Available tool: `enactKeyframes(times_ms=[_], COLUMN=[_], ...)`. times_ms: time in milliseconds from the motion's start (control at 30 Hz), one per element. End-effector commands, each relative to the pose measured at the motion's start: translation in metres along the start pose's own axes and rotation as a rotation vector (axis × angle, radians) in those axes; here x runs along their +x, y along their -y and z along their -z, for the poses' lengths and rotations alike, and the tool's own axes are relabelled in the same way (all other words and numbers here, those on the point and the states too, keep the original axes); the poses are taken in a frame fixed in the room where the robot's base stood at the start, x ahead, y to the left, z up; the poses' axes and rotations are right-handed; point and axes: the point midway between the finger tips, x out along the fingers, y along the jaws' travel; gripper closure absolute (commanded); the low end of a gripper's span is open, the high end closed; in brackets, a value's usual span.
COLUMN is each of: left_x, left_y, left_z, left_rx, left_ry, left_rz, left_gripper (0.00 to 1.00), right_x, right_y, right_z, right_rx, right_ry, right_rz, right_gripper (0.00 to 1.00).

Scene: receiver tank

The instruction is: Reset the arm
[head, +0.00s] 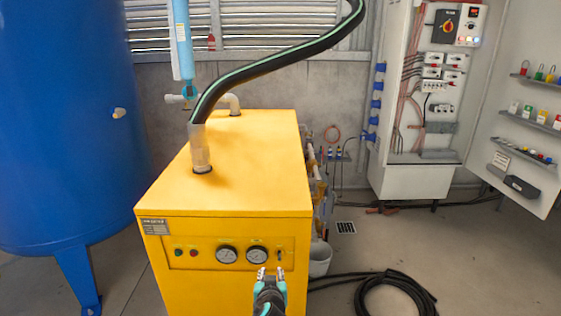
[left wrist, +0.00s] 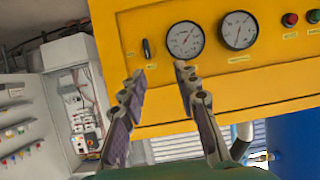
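My left gripper (head: 271,271) is low in the middle of the head view, in front of the yellow machine (head: 240,190). Its fingers point at the front panel. In the left wrist view the left gripper (left wrist: 159,72) is open, with a gap between its two fingers and nothing in it. A small black switch (left wrist: 147,48) is just beyond the fingertips, beside two round gauges (left wrist: 185,39). The switch also shows in the head view (head: 280,254). Whether a finger touches the panel, I cannot tell. My right gripper is not in view.
A large blue tank (head: 60,120) stands at the left. A thick black hose (head: 270,65) rises from the machine's top. A coiled black hose (head: 395,295) lies on the floor at right. An open electrical cabinet (head: 415,180) stands behind. The floor at far right is clear.

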Motion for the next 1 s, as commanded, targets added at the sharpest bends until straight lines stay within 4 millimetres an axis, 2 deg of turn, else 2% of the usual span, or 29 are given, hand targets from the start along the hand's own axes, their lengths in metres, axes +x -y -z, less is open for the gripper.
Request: enactKeyframes(times_ms=[100, 233, 367, 500, 600, 733, 833, 1000], left_x=[-0.03, -0.072, -0.118, -0.17, -0.203, -0.235, -0.25, -0.259], left_y=[0.041, 0.083, 0.117, 0.142, 0.152, 0.157, 0.157, 0.156], left_z=[0.009, 0.008, -0.003, -0.025, -0.044, -0.066, -0.077, -0.084], left_rx=[0.002, 0.007, 0.011, 0.013, 0.013, 0.014, 0.015, 0.017], left_ry=[0.072, 0.168, 0.264, 0.361, 0.421, 0.475, 0.498, 0.513], left_rz=[0.043, 0.075, 0.084, 0.071, 0.049, 0.014, -0.006, -0.021], left_gripper=[0.69, 0.69, 0.69, 0.69, 0.69, 0.69, 0.69, 0.69], right_x=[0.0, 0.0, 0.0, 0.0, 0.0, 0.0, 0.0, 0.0], right_y=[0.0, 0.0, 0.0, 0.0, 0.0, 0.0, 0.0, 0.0], right_z=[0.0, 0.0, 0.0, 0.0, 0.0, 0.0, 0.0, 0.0], right_rx=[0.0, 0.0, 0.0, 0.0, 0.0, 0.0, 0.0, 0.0], right_ry=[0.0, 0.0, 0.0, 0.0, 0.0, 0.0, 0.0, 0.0], right_rz=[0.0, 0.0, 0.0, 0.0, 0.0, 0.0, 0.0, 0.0], right_gripper=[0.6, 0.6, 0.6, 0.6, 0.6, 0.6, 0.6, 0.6])
